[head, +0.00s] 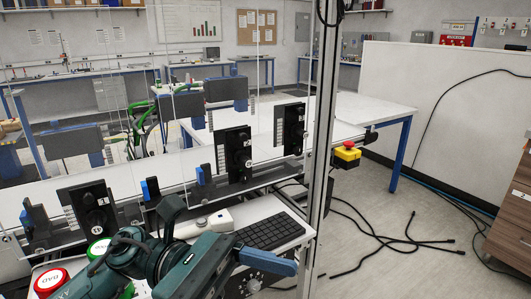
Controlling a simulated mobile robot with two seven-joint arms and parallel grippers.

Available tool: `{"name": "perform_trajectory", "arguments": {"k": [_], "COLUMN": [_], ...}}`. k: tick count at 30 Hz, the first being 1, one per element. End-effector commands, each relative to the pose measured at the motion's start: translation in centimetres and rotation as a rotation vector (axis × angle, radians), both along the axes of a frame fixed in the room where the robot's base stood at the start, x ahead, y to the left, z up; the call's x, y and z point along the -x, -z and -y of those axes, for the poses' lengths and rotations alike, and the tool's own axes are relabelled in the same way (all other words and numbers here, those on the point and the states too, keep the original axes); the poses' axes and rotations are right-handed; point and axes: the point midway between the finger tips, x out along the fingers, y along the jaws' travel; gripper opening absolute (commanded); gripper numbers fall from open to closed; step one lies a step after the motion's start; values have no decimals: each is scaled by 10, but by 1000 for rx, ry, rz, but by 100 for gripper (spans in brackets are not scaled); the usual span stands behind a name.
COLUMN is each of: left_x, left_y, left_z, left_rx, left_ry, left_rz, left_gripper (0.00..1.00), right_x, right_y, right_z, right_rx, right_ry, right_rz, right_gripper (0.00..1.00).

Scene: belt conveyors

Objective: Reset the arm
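My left arm (150,262), teal and black, comes in from the lower left and reaches right, low over the front of the workstation. Its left gripper (270,262) ends in a blue finger pointing right, just below the keyboard. Only one finger shows clearly, so its opening is unclear, and no object shows in it. My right gripper is not in view.
A red button marked BAD (52,281) and a green button (98,248) sit beside my arm. Behind are a keyboard (268,232) and black upright devices (234,155). A metal post (324,110) carries a yellow emergency stop box (347,157). Cables (395,240) lie on the floor.

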Motion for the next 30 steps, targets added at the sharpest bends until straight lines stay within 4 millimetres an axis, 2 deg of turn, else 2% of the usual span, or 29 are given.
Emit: {"name": "perform_trajectory", "arguments": {"k": [1, 5, 8, 11, 14, 17, 18, 20, 21, 25, 26, 30], "left_x": [-7, -38, -66, -92, -109, -113, -110, -101, -92, -55, -46, -11], "left_y": [-8, -15, -4, 23, 66, 122, 146, 180, 202, 263, 274, 311], "left_z": [4, 1, -11, -29, -51, -74, -83, -94, -102, -120, -123, -132], "left_rx": [67, 222, 344, 470, 609, 766, 828, 927, 995, 1208, -1207, -1177], "left_ry": [-45, -154, -227, -290, -346, -395, -413, -437, -450, -492, 480, 434], "left_rz": [-177, -631, -995, -1364, -1736, -2101, -2234, -2420, -2536, -2847, 2794, 2549], "left_gripper": [72, 72, 72, 72, 72, 72, 72, 72, 72, 72, 72, 72], "right_x": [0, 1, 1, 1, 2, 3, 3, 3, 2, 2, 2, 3], "right_y": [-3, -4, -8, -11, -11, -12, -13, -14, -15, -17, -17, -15], "right_z": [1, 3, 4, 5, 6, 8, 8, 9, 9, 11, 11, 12], "right_rx": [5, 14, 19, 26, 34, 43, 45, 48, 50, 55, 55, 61], "right_ry": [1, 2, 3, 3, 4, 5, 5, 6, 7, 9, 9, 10], "right_rz": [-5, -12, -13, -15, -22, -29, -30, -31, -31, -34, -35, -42], "right_gripper": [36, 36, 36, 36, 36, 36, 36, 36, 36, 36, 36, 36]}}
